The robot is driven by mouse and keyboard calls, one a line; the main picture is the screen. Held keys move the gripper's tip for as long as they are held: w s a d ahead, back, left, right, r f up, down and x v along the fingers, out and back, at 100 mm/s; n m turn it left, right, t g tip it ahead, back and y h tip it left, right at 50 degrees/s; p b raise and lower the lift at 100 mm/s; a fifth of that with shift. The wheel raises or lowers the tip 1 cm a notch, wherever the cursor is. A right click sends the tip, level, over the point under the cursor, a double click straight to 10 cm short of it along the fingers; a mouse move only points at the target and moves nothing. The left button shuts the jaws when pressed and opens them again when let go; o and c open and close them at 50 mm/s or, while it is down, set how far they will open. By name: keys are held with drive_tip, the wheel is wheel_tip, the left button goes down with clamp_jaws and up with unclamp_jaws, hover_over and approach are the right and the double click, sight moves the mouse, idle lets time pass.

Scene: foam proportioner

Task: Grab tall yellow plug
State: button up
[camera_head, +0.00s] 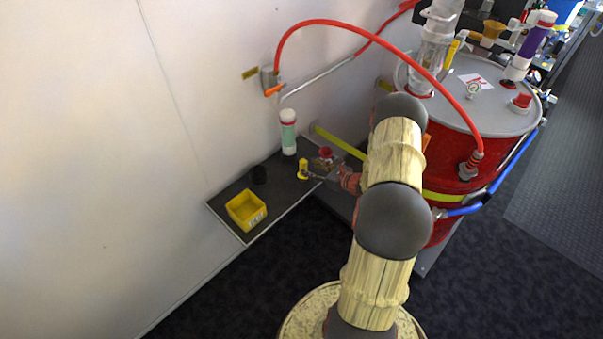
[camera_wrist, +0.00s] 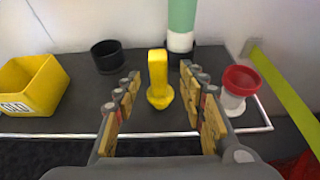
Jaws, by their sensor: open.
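The tall yellow plug (camera_wrist: 158,78) stands upright on the dark shelf, with a narrow stem above a wider rounded base. It also shows in the head view (camera_head: 303,168), small, at the tip of my arm. My gripper (camera_wrist: 159,88) is open. In the wrist view its two fingers, with yellowish pads, stand to the left and right of the plug, with a gap on each side. The plug appears centred between the fingers or just beyond the fingertips; I cannot tell the exact depth. In the head view my gripper (camera_head: 318,174) is small and partly hidden by my arm.
The dark shelf (camera_head: 233,204) runs along the white wall. On it are a yellow bin (camera_wrist: 37,82), a black cup (camera_wrist: 107,56), a green-and-white cylinder (camera_wrist: 182,25) and a red-topped white piece (camera_wrist: 238,85). A red drum (camera_head: 480,150) stands to the right.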

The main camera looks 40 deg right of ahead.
sight(306, 167)
drive_tip(key=b+x, duration=0.2)
drive_tip(key=x, duration=0.3)
drive_tip(key=shift+w+a+f, duration=0.1)
drive_tip(key=shift+a+f, duration=0.05)
drive_tip(key=c, duration=0.3)
clamp_jaws()
